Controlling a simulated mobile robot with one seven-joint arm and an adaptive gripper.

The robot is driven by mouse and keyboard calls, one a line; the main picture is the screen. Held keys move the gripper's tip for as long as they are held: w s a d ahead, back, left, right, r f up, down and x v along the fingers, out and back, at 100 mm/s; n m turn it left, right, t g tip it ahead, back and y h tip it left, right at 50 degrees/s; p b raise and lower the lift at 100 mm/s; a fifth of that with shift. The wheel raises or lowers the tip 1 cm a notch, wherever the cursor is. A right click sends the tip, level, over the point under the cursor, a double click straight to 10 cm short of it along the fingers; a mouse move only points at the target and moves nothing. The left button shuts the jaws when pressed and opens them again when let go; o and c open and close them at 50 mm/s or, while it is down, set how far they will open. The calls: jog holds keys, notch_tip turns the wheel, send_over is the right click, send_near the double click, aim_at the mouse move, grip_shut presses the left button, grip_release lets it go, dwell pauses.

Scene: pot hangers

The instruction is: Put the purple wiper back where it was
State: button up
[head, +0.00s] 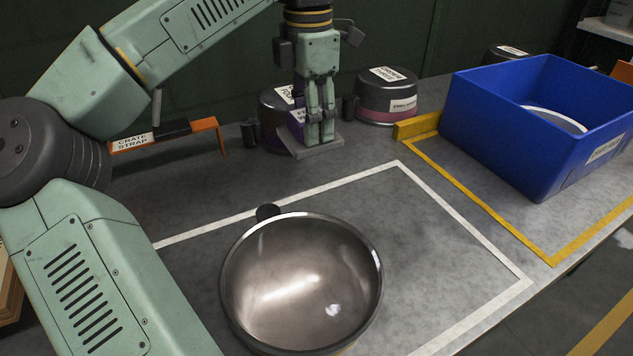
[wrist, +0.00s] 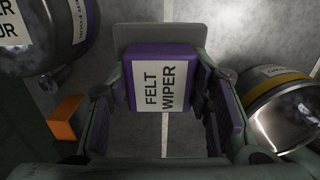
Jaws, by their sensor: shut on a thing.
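The purple wiper (wrist: 188,57), labelled FELT WIPER, sits between the fingers of my gripper (wrist: 168,100) in the wrist view. The gripper is shut on it. A flat grey plate (wrist: 140,35) shows just beyond the wiper's far edge. In the head view my gripper (head: 318,128) points down near the back of the table, low over a grey plate (head: 316,149). Only a purple sliver of the wiper (head: 296,132) shows there, left of the fingers. The fingers hide the rest. I cannot tell whether the wiper touches the plate.
Lidded pots stand close on both sides, one behind left (head: 274,104) and one right (head: 386,98). A blue crate (head: 520,155) stands at the right. A large steel bowl-like pan (head: 300,280) lies in front in a white-taped area. An orange bracket (head: 209,124) is at left.

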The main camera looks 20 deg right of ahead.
jog(key=shift+w+d+f, duration=0.1)
jog(key=shift+w+f, duration=0.15)
jog(key=shift+f, duration=0.1)
notch_tip(320, 180, down, 10)
jog(key=shift+r, duration=0.2)
jog(key=shift+f, duration=0.2)
jog(key=o, duration=1.3)
jog(key=shift+o, duration=0.2)
notch_tip(320, 180, up, 12)
jog(key=shift+r, duration=0.25)
